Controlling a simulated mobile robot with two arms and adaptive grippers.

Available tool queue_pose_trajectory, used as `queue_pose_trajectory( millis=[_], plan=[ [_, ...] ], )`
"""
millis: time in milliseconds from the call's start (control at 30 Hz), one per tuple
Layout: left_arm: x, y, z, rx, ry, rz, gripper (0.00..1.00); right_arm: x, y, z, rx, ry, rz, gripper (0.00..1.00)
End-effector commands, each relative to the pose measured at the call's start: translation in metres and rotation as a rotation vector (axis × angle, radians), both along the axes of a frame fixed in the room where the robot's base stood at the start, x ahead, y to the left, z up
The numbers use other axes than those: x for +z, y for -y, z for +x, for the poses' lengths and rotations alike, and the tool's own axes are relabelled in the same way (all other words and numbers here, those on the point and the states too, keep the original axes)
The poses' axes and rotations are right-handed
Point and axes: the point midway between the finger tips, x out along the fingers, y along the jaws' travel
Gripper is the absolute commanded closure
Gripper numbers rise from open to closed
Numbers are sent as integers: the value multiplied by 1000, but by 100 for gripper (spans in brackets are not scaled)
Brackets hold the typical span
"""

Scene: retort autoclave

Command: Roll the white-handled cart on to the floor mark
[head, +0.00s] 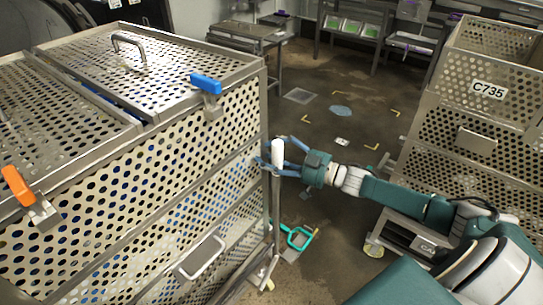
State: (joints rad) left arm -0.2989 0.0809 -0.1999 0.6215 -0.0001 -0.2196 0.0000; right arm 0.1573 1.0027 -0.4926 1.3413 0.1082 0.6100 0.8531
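The cart at the left is a large perforated metal cage (130,195). Its upright white handle (278,153) tops a thin metal post at the right corner. My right gripper (270,153) reaches in from the right at the handle; its blue fingers are spread, one above the other, and partly hidden behind the handle. I cannot tell whether they touch it. Yellow corner marks (371,147) outline the floor mark on the brown floor beyond the gripper. My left gripper is not in view.
A blue patch (340,111), a white card (342,141) and a drain grate (299,96) lie on the floor. A teal dustpan (298,238) lies beside the cart. A perforated cart labelled C735 (480,130) stands at the right. Metal tables (248,33) line the back.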

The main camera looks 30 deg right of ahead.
Motion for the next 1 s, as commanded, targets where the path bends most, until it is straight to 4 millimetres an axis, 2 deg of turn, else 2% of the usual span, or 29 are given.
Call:
queue_pose_trajectory(
  millis=[567,667,1000],
  plan=[
    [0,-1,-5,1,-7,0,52,-4,1,-3,1,-7,-4,44],
    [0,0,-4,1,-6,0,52,-5,5,-9,0,-9,-5,44],
    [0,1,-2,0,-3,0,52,-5,30,-52,3,-9,-4,44]
  ],
)
